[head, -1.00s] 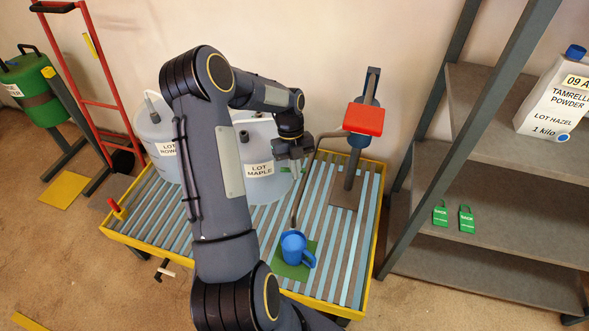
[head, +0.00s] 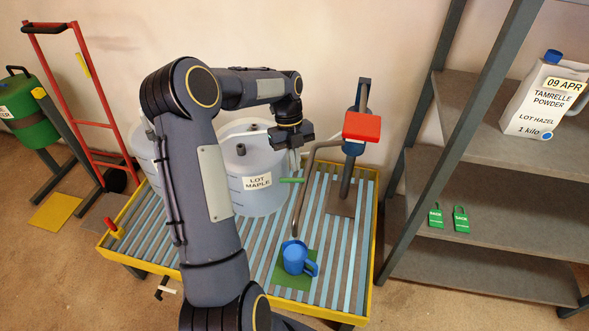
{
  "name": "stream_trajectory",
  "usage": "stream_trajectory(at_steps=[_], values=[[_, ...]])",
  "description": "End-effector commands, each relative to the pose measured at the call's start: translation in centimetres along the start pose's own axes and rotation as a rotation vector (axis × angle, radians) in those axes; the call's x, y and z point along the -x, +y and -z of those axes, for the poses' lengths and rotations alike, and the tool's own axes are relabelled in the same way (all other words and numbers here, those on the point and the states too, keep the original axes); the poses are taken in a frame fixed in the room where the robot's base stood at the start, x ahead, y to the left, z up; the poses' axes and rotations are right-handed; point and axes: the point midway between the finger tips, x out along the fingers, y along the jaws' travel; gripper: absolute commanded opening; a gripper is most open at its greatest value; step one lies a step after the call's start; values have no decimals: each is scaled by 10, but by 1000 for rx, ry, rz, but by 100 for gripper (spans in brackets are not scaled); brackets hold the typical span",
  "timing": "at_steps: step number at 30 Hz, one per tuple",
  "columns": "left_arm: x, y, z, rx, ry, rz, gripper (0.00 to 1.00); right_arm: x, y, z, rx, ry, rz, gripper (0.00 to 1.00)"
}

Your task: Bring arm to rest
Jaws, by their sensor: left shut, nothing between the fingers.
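My left arm rises from the bottom of the head view and bends over the slatted, yellow-edged table (head: 368,240). My left gripper (head: 294,167) is shut and empty, pointing down beside the LOT MAPLE container (head: 240,195). A green handle-like piece (head: 291,180) shows just below the fingertips; I cannot tell whether they touch it. My right gripper is not in view.
A bent metal pipe (head: 301,200) and a stand with a red top (head: 361,127) are close right of my gripper. A blue mug (head: 296,259) sits on a green mat (head: 284,275). My arm partly hides another container (head: 146,155). Grey shelves (head: 480,232) stand at right.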

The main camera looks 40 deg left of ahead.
Motion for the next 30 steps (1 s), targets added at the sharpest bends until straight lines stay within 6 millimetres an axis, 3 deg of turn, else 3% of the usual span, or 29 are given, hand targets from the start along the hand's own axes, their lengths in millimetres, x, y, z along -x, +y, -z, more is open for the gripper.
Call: stream_trajectory(at_steps=[17,20,23,27,30], values=[[1,0,0,1,-1,0,0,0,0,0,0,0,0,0],[12,0,9,38,-16,7,0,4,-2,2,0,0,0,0],[42,1,38,170,-54,33,0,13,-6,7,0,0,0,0],[96,14,105,523,-113,133,0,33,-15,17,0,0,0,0],[124,31,157,826,-110,245,0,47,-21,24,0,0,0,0]])
